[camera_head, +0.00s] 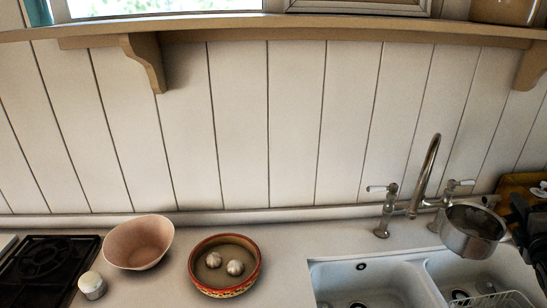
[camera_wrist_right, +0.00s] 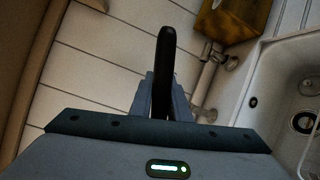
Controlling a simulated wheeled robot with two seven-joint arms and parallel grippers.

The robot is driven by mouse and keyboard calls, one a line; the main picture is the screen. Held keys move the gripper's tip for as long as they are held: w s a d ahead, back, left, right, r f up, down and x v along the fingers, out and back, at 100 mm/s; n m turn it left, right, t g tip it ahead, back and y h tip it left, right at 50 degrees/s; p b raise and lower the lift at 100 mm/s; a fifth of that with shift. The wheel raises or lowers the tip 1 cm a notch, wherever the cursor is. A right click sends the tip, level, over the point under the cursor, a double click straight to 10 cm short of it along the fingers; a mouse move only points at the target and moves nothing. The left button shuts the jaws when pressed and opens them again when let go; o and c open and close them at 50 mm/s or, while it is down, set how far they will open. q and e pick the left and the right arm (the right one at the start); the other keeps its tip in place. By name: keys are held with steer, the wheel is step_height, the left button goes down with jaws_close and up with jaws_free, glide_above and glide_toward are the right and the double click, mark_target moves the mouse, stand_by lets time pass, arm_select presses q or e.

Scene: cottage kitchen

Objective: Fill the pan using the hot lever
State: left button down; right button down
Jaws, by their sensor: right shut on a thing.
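The metal pan (camera_head: 470,240) is held up over the right basin of the sink, its opening facing up and somewhat tilted. My right gripper (camera_head: 521,214), at the right edge of the head view, is shut on its dark handle (camera_wrist_right: 165,62). The tap's curved spout (camera_head: 428,170) ends left of the pan, over the sink's back edge. A white-tipped lever (camera_head: 378,188) stands left of the spout and another (camera_head: 461,182) stands right of it, partly behind the pan. No hot marking is legible. No water shows. My left gripper is not in view.
The white double sink (camera_head: 318,275) has a dish rack (camera_head: 492,299) in its right basin. A shelf (camera_head: 270,32) runs above.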

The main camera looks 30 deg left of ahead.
mark_target(494, 232)
steer(key=shift+r, duration=0.1)
stand_by(0.6)
steer(key=shift+y, duration=0.3)
steer(key=s+a+f, duration=0.1)
steer(key=s+f, duration=0.1)
steer(key=s+a+f+b, duration=0.1)
steer(key=s+a, duration=0.1)
steer(key=s+a+f, duration=0.1)
steer(key=s+f, duration=0.1)
steer(key=shift+s+a+f+b, duration=0.2)
steer(key=shift+f+b, duration=0.1)
steer(key=s+f, duration=0.1)
steer(key=s, duration=0.1)
steer(key=s+a+f+b, duration=0.1)
steer(key=s, duration=0.1)
steer(key=s+a+f, duration=0.1)
steer(key=s, duration=0.2)
steer(key=shift+a+f, duration=0.2)
steer(key=s+d+f+m+h+b, duration=0.1)
steer(key=s+b, duration=0.1)
steer(key=s, duration=0.7)
steer(key=s+d+f+m+h+b, duration=0.1)
steer(key=s+f+h+b, duration=0.1)
steer(key=s, duration=0.8)
steer(key=shift+s+f, duration=0.1)
steer(key=shift+f, duration=0.05)
